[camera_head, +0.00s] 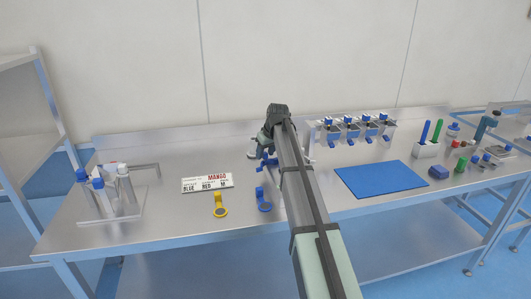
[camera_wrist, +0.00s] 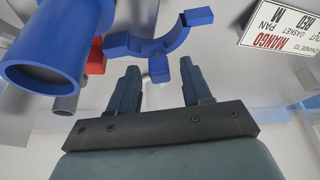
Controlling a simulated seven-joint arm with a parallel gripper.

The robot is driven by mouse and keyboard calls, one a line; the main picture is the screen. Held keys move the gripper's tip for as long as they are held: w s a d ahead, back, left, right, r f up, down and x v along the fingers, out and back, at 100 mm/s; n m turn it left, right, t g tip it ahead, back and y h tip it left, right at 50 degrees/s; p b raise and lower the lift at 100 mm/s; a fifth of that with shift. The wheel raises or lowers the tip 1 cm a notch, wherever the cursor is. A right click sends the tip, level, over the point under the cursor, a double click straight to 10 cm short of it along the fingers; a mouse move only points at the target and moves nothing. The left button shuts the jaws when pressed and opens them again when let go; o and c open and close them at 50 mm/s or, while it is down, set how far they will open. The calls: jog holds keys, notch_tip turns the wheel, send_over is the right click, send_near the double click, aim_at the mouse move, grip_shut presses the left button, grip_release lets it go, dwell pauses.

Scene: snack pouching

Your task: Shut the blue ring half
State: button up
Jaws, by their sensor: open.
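The blue ring half (camera_wrist: 172,43) is a curved arc with block-like ends in the wrist view. It stands swung open, away from the large blue cylinder (camera_wrist: 48,45). My gripper (camera_wrist: 160,72) is open, with a small blue block of the ring half showing between its fingertips. I cannot tell whether a finger touches it. In the head view the blue clamp parts (camera_head: 268,163) show beside my arm, partly hidden by it. My gripper (camera_head: 265,146) is also there, mostly covered by the arm.
A red block (camera_wrist: 96,57) and a grey tube end (camera_wrist: 66,103) are close to the blue cylinder. The MANGO card (camera_head: 206,182) lies left of my arm. A blue mat (camera_head: 382,179) is at right.

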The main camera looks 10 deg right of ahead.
jog(key=shift+c, duration=0.2)
grip_shut()
dwell(0.3)
